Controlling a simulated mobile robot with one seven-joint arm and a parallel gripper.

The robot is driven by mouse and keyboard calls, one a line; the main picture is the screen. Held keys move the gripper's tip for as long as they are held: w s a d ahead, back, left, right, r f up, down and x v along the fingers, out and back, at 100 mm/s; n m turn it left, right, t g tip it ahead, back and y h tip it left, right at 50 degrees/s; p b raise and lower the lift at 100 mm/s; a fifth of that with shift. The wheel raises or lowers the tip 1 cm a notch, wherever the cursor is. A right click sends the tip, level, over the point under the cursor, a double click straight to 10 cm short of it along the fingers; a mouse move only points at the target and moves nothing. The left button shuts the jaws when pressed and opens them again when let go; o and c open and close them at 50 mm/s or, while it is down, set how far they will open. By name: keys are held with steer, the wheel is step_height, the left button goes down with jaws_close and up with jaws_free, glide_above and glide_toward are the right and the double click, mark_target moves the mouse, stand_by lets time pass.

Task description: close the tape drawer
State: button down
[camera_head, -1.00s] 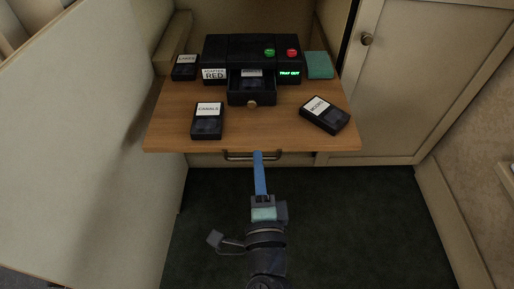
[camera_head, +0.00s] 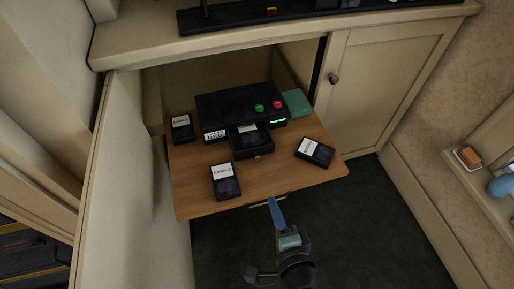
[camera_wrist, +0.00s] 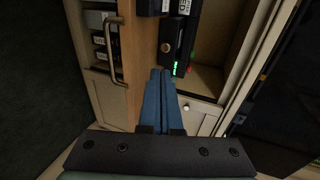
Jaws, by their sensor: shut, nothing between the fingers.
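The tape drawer (camera_head: 262,150) is a black tray pulled out from the front of a black player box (camera_head: 225,103). A labelled tape (camera_head: 248,129) lies in the drawer, and a round brass knob (camera_head: 257,157) is on its front. In the wrist view the knob (camera_wrist: 166,47) shows just beyond the fingertips. My gripper (camera_head: 271,201) has long blue fingers, shut and empty, at the front edge of the wooden shelf, short of the drawer and apart from it. Its closed fingers also show in the wrist view (camera_wrist: 160,73).
The pull-out wooden shelf (camera_head: 200,205) also bears a CANALS tape (camera_head: 226,188), a second loose tape (camera_head: 315,152) at right, another (camera_head: 182,128) at left and a green block (camera_head: 296,102). A cupboard door (camera_head: 375,90) stands right. A mantel (camera_head: 130,35) overhangs behind.

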steer(key=b, duration=0.2)
glide_toward(253, 148)
steer(key=f, duration=0.1)
steer(key=w+f, duration=0.2)
steer(key=f, duration=0.1)
steer(key=shift+w+a+f, duration=0.1)
steer(key=shift+w+a, duration=0.15)
steer(key=shift+w, duration=0.35)
steer(key=w, duration=0.2)
steer(key=w+a+b, duration=0.1)
steer(key=w, duration=0.2)
steer(key=w+a, duration=0.1)
steer(key=w, duration=0.2)
steer(key=shift+w+a, duration=0.1)
steer(key=shift+a, duration=0.15)
